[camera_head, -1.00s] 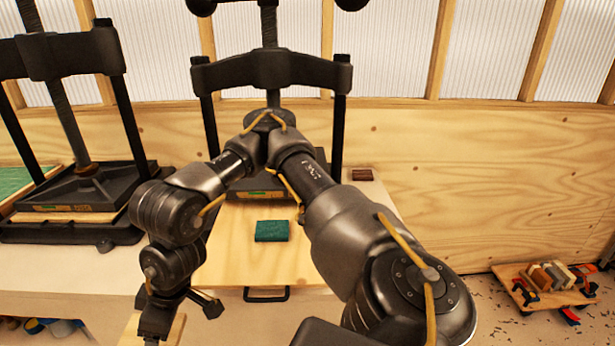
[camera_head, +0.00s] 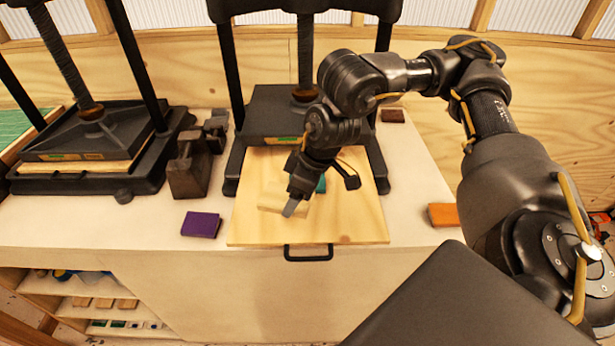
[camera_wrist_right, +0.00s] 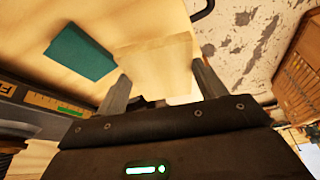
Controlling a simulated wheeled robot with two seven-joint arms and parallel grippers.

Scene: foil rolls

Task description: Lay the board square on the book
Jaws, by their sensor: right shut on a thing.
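A teal book (camera_head: 321,184) lies on the plywood press board, mostly hidden behind my right gripper in the head view. It shows clearly in the right wrist view (camera_wrist_right: 80,52), to the left of the held board. My right gripper (camera_head: 293,205) is shut on a small pale wooden board (camera_head: 270,195). In the right wrist view the board (camera_wrist_right: 152,58) sits between the two fingers (camera_wrist_right: 160,85). The board is beside the book, not over it; its exact height above the plywood is hard to tell. My left gripper is not in view.
The plywood press board (camera_head: 350,225) sits under a black press (camera_head: 265,112). A purple book (camera_head: 201,224) and dark metal blocks (camera_head: 190,168) stand left of it, an orange book (camera_head: 443,214) right, a brown one (camera_head: 393,115) behind. Another press (camera_head: 95,135) is at far left.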

